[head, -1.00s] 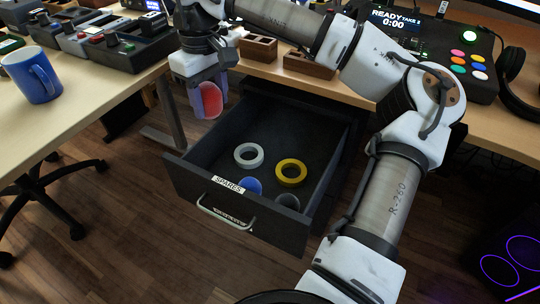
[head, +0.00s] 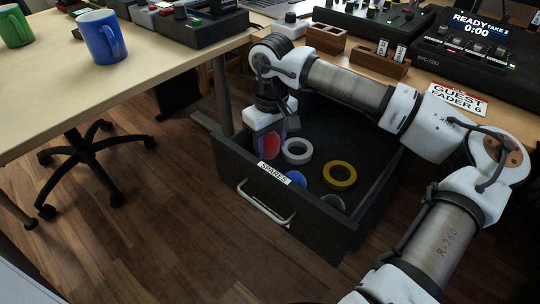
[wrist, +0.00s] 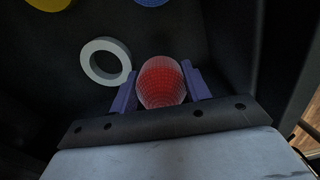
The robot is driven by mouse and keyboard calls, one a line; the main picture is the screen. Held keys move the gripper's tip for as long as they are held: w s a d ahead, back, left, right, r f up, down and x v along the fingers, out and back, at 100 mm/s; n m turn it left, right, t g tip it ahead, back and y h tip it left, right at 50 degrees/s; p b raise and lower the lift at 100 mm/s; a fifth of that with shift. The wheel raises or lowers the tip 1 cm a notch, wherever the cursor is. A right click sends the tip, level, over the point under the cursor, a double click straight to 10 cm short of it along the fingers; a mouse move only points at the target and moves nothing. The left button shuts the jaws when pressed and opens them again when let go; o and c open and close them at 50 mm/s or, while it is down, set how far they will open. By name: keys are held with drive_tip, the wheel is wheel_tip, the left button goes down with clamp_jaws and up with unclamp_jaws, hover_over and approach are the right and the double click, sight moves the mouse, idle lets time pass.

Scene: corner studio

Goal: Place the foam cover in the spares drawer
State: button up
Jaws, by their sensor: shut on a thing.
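The foam cover (wrist: 161,82) is a red, rounded, mesh-textured piece between the two purple fingers of my gripper (wrist: 160,88) in the wrist view. My gripper (head: 270,147) is shut on the foam cover (head: 271,143) in the head view, over the left front part of the open spares drawer. The dark spares drawer (head: 318,222) is pulled out, with a label reading SPARES and a metal handle on its front. I cannot tell whether the foam cover touches the drawer floor.
In the drawer lie a white tape ring (head: 297,152), a yellow tape ring (head: 340,175), a blue round item (head: 296,178) and a grey round item (head: 334,201). A blue mug (head: 103,37) and a green mug (head: 14,27) stand on the left table. An office chair (head: 84,160) stands below.

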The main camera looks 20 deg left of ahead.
sight(270, 155)
drive_tip(key=shift+f+b, duration=0.35)
drive_tip(key=shift+f, duration=1.55)
drive_tip(key=shift+f, duration=0.2)
drive_tip(key=o, duration=0.7)
drive_tip(key=shift+c, duration=0.2)
wheel_tip(270, 155, up, 12)
drive_tip(key=p, duration=0.3)
drive_tip(key=shift+w+r, duration=0.1)
drive_tip(key=shift+r, duration=0.15)
